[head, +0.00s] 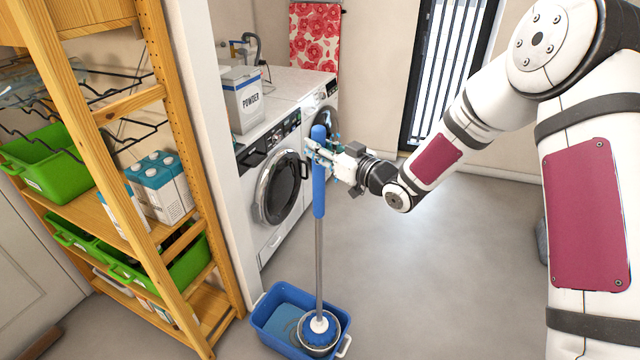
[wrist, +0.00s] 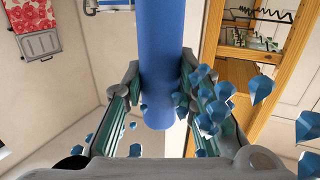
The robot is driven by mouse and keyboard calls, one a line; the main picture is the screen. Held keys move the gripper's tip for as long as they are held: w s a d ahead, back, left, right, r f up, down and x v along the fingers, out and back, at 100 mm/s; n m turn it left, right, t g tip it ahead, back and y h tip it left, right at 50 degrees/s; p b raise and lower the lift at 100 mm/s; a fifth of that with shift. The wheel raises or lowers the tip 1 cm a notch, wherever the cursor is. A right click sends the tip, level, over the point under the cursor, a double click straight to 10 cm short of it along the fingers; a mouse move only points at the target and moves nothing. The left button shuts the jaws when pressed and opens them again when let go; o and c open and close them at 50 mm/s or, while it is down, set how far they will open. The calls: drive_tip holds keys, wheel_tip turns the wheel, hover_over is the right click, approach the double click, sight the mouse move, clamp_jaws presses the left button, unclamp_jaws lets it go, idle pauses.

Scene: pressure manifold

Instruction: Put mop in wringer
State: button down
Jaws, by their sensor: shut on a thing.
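The mop stands upright, with a blue grip (head: 319,195) at the top, a grey pole and a blue-and-white head (head: 319,326) at the bottom. The head is in or over the round wringer (head: 303,338) at the right end of the blue bucket (head: 265,312); I cannot tell how deep it sits. My gripper (head: 322,155) is shut on the blue grip near its top. In the wrist view the blue grip (wrist: 162,60) passes between both fingers. Small blue faceted shapes (wrist: 210,112) float around the fingers.
A wooden shelf (head: 150,60) with green crates (head: 45,165) stands at the left, close to the bucket. White washing machines (head: 272,190) with a powder box (head: 242,98) on top stand behind. The grey floor (head: 430,270) to the right is clear.

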sight(323, 172)
drive_tip(key=shift+a+f, duration=0.1)
drive_tip(key=shift+f, duration=3)
drive_tip(key=shift+f, duration=0.6)
drive_tip(key=c, duration=1.3)
unclamp_jaws()
drive_tip(key=shift+f, duration=0.1)
drive_tip(key=shift+r, duration=0.5)
drive_tip(key=v, duration=1.2)
drive_tip(key=shift+r, duration=0.15)
